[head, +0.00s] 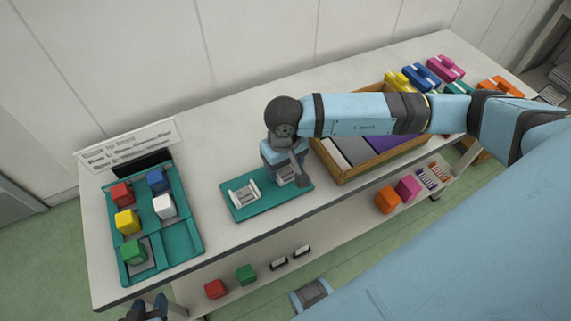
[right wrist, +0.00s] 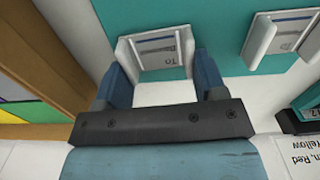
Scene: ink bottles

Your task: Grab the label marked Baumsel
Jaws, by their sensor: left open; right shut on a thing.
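Two white label holders with printed cards are at the teal mat (head: 260,204) in the middle of the table. The left holder (head: 243,193) lies on the mat; it also shows in the right wrist view (right wrist: 262,38). My right gripper (head: 287,175) is shut on the right holder (right wrist: 160,52), one blue finger at each side, and partly hides it in the head view. The holder appears at or just above the mat; I cannot tell if it is lifted. The card print is too small to read as Baumsel. My left gripper (head: 149,308) is open at the bottom left, off the table's front edge.
A teal tray (head: 181,240) with several coloured blocks stands at the left, before a printed sign (head: 125,146). A wooden box (head: 345,175) stands close right of the mat. Coloured items sit at the back right. The lower shelf (head: 335,240) holds blocks and small labels.

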